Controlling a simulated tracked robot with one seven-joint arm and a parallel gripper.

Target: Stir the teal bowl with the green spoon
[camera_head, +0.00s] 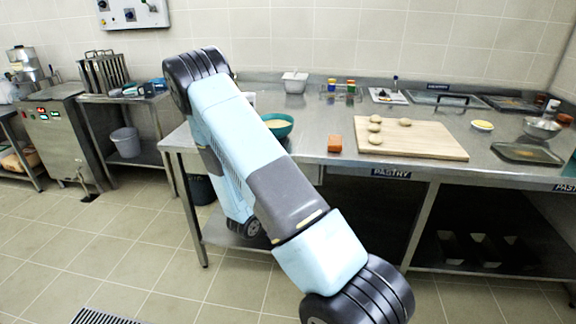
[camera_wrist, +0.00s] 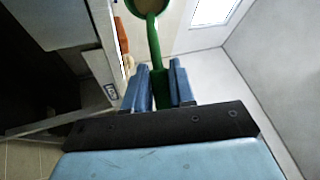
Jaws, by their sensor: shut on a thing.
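The teal bowl (camera_head: 284,130) stands on the steel table in the head view, near its left end, with pale contents. My arm covers part of the bowl. In the wrist view my gripper (camera_wrist: 160,67) is shut on the handle of the green spoon (camera_wrist: 154,45). I cannot tell whether the spoon touches the bowl. In the head view the gripper and spoon are hidden.
An orange block (camera_head: 334,143) lies right of the bowl. Further right is a wooden board (camera_head: 420,145) with several dough balls. Spice jars in a rack (camera_head: 341,92) and a white container (camera_head: 295,82) stand behind.

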